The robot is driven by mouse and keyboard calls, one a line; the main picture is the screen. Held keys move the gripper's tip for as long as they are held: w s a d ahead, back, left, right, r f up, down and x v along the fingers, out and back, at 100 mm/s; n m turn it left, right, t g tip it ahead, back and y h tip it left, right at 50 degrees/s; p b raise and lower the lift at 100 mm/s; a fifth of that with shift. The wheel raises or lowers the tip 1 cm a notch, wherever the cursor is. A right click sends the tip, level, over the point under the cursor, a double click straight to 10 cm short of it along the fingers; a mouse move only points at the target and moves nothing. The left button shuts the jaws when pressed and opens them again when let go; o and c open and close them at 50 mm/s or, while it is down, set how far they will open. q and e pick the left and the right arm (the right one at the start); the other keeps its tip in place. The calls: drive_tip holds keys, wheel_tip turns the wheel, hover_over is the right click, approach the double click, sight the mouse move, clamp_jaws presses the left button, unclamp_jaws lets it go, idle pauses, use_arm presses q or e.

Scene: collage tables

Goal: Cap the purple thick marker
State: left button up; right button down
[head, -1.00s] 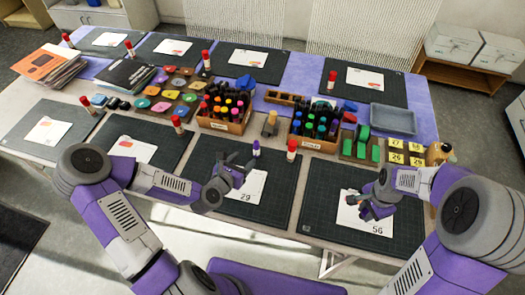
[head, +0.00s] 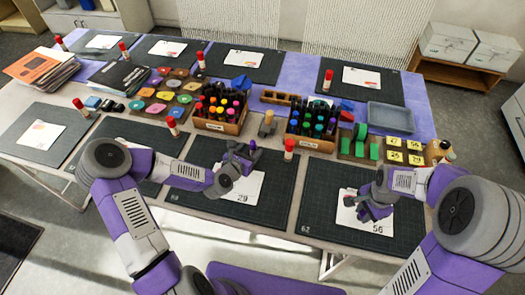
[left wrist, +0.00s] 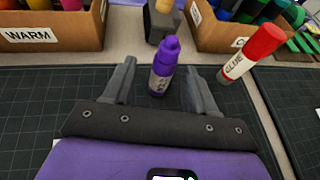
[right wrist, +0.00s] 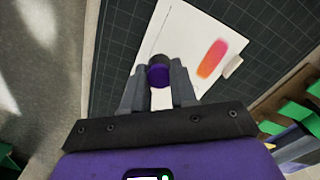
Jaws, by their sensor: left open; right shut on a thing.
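The purple thick marker (left wrist: 162,68) stands upright on the dark mat in the left wrist view, with a purple upper end and a grey label. My left gripper (head: 244,154) is open, its fingers on either side of the marker with gaps visible. In the head view only the marker's purple top (head: 253,145) shows clearly by the fingers. My right gripper (head: 364,209) is over the right mat. In the right wrist view it is shut on a small round purple and dark piece (right wrist: 159,73) that looks like the cap.
A red-capped glue stick (left wrist: 250,54) stands right of the marker. Behind are the warm marker box (head: 219,112), the other marker box (head: 312,130) and a small stand (head: 267,127). White cards (head: 238,188) lie on the mats. A grey tray (head: 390,117) is at the back right.

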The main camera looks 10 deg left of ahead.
sight(251, 151)
use_arm(q)
drive_tip(key=b+x, duration=0.1)
drive_tip(key=x, duration=0.3)
drive_tip(key=shift+d+f, duration=0.2)
drive_tip(key=shift+f, duration=0.1)
use_arm(e)
drive_tip(key=shift+f, duration=0.65)
